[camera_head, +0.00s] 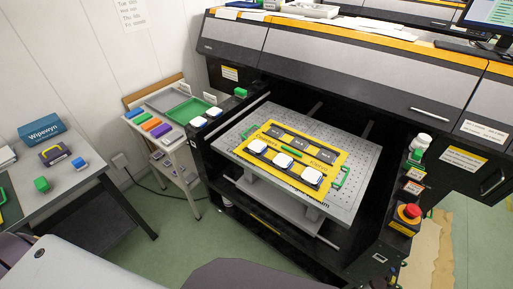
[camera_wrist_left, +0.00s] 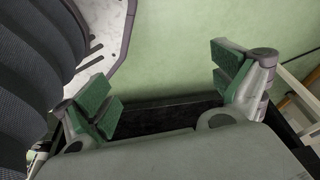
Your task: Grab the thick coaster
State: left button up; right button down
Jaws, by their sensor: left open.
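Three white rounded coaster-like blocks (camera_head: 283,160) sit in a row in the front slots of a yellow jig (camera_head: 321,155) on the printer's perforated metal bed (camera_head: 358,170). Two more white pieces with blue bases (camera_head: 198,122) lie at the right end of the side cart. I cannot tell by sight which piece is the thick coaster. My left gripper (camera_wrist_left: 163,80) is open and empty in the left wrist view, its green-padded fingers wide apart above the green floor. The head view shows neither gripper.
The side cart holds a green tray (camera_head: 188,112), a grey tray and several coloured blocks. A desk at left holds a blue Wipewyn box (camera_head: 40,130), a green block (camera_head: 41,184) and a blue-white block (camera_head: 79,163). A red emergency button (camera_head: 410,211) stands at the printer's right front.

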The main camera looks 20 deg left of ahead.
pick_arm(q)
jog(key=w+r+t+b, duration=0.1)
jog(key=w+r+t, duration=0.1)
jog(key=w+r, duration=0.55)
jog(key=w+r+n+t, duration=0.15)
jog(key=w+r, duration=0.35)
jog(key=w, duration=0.6)
jog(key=w+r+t+b, duration=0.1)
jog(key=w+r+t, duration=0.2)
jog(key=w+r, duration=0.45)
jog(key=w+r+t, duration=0.2)
jog(key=w+r, duration=0.2)
jog(key=r, duration=0.6)
jog(key=w+r+m+t+h, duration=0.1)
jog(key=w+r, duration=0.4)
jog(key=r, duration=0.5)
jog(key=w+d+r+t+h, duration=0.1)
jog(key=w+r, duration=0.4)
jog(key=r, duration=0.6)
jog(key=shift+t, duration=0.85)
jog(key=shift+w+d+r+m, duration=0.1)
jog(key=shift+w+d+m, duration=0.05)
jog(key=shift+m, duration=0.1)
